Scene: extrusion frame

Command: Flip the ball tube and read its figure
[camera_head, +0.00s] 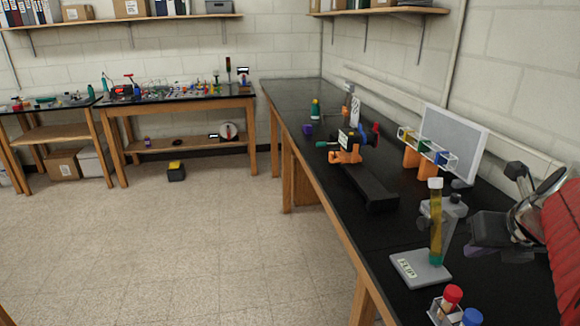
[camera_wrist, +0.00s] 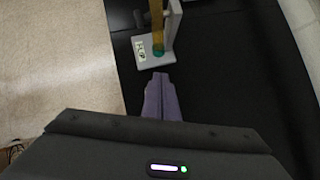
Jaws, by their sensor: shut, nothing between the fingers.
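The ball tube (camera_head: 436,225) stands upright on a grey stand on the black bench. It holds yellow liquid, with a white cap at the top and a green end at the bottom. The stand's base (camera_head: 412,266) carries a small label whose writing is too small to read surely. The tube (camera_wrist: 157,20) also shows in the wrist view, with its green end low over the base (camera_wrist: 141,58). My gripper (camera_wrist: 160,76) is shut and empty, its fingers pointing at the stand and apart from the tube. In the head view my gripper (camera_head: 478,234) is right of the stand.
A rack with red-capped and blue-capped tubes (camera_head: 447,303) stands at the near bench edge. Behind the stand are a tube rack with orange legs (camera_head: 427,155), a grey panel (camera_head: 455,140) and a black rail with an orange mount (camera_head: 346,152). The floor (camera_head: 220,240) at left is open.

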